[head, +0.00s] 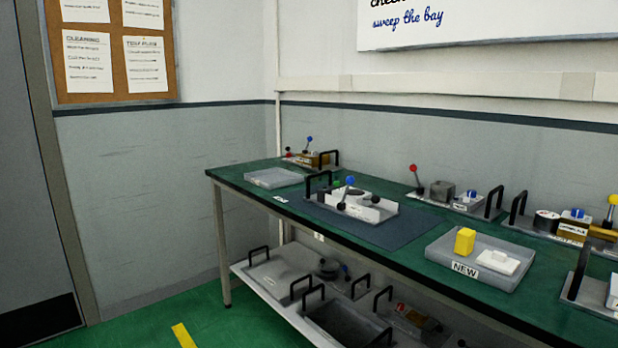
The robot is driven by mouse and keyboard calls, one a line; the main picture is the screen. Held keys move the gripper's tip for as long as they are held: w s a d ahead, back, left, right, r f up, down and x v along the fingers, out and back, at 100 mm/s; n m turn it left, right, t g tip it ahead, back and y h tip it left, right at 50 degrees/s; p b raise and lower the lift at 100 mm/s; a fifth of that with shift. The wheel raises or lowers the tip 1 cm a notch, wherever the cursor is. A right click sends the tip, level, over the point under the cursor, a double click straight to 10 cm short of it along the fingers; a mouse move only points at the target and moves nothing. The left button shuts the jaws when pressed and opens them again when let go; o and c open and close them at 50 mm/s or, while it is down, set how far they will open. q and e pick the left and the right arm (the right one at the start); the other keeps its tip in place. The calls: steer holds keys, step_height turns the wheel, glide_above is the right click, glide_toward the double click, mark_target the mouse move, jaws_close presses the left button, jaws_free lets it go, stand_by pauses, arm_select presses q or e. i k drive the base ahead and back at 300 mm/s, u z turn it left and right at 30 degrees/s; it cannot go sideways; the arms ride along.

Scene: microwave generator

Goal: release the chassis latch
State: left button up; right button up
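A grey-white chassis (372,211) sits on a dark blue mat (408,233) on the green workbench. It has a black handle at its left end and a lever with a blue ball (349,181) standing upright, tilted slightly right. A dark round part sits inside the chassis. Which part is the latch is too small to tell, though the blue-ball lever is the most visible one. Neither of my grippers is in view.
A tray marked NEW (465,270) holds a yellow block (465,241) and a white block. An empty-looking grey tray (273,178) lies left of the mat. More units with levers stand along the wall and at right. A lower shelf (262,292) holds handled trays.

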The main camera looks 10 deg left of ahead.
mark_target(350, 180)
steer(key=u, duration=0.2)
steer(key=i, duration=1.9)
steer(key=z, duration=0.1)
